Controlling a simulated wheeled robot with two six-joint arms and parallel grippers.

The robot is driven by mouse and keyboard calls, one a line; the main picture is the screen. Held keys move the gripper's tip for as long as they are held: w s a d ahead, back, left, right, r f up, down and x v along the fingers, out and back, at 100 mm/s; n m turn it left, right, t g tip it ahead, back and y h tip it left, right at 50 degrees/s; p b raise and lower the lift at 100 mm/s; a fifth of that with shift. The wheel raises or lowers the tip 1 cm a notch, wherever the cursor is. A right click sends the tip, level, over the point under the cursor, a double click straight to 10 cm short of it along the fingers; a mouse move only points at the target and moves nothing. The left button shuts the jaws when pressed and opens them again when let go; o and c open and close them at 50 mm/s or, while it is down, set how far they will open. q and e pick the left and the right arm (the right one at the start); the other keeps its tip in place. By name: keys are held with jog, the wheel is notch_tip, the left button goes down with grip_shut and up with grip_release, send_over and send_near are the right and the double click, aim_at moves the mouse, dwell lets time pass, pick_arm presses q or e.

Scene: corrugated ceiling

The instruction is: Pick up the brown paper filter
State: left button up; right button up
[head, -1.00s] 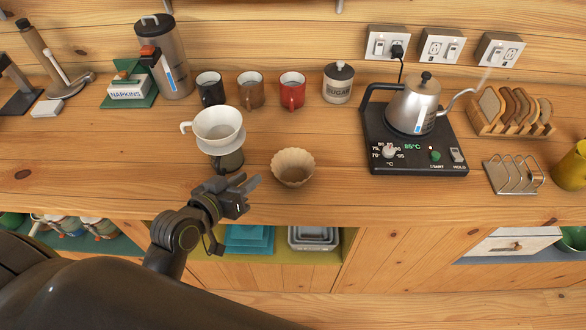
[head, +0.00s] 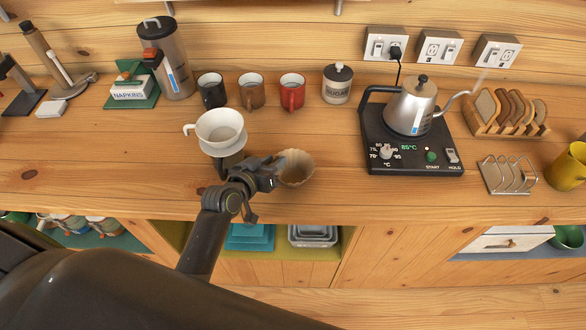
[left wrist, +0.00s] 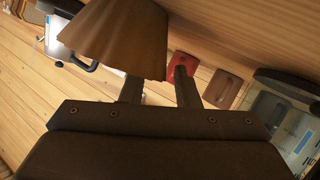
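The brown paper filter (head: 297,168), a fluted cup shape, stands on the wooden counter right of the white dripper. My left gripper (head: 272,168) is at the filter's left side, overlapping its edge in the head view. In the left wrist view the filter (left wrist: 115,38) is large and covers the end of one finger. The two fingers of the left gripper (left wrist: 160,78) are apart there, with the filter's rim reaching into the gap. Whether they touch the filter I cannot tell. My right gripper is not in view.
The white dripper (head: 219,132) stands on a dark mug close behind my left gripper. Mugs in black (head: 211,90), brown (head: 251,92) and red (head: 292,92) are behind. The kettle (head: 411,108) is on its base at right. Counter between filter and kettle is clear.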

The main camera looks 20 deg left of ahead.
pick_arm(q)
jog(key=shift+w+d+f, duration=0.1)
jog(key=shift+w, duration=0.2)
grip_shut()
